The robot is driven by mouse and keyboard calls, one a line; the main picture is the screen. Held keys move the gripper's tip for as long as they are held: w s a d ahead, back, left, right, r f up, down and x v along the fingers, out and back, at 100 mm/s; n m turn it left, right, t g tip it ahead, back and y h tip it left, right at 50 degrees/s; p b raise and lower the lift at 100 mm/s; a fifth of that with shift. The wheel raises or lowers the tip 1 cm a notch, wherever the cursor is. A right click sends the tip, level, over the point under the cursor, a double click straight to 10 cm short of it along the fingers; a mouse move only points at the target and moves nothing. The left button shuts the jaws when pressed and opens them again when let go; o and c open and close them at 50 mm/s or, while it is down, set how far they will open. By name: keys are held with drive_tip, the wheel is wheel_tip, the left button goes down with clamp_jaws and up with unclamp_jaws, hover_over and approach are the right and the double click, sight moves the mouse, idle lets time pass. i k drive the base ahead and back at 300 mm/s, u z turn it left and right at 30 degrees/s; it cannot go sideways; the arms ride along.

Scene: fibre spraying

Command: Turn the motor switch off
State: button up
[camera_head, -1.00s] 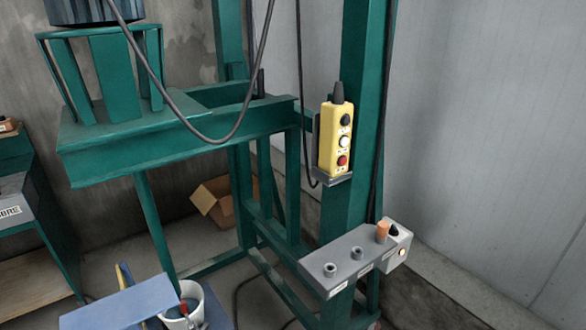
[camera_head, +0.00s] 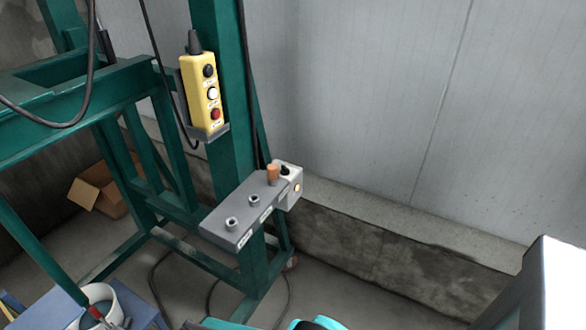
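The knob's setting cannot be made out. My gripper is not in view. Teal and black parts, likely of my arm, show at the bottom edge, well below the box.
The grey bracket (camera_head: 222,222) carries an orange-brown plug or handle (camera_head: 272,174) and two round fittings. A yellow pendant (camera_head: 205,92) with black, white and red buttons hangs above it on the green post (camera_head: 225,150). A white bucket (camera_head: 103,303) stands lower left. The wall is right.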

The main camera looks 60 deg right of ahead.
sight(284, 171)
drive_tip(key=u, duration=1.65)
drive_tip(key=k, duration=0.1)
drive_tip(key=z, duration=3.25)
drive_tip(key=i, duration=0.55)
drive_tip(key=z, duration=0.1)
drive_tip(key=k, duration=0.6)
drive_tip(key=u, duration=0.25)
drive_tip(key=i, duration=0.25)
drive_tip(key=z, duration=0.15)
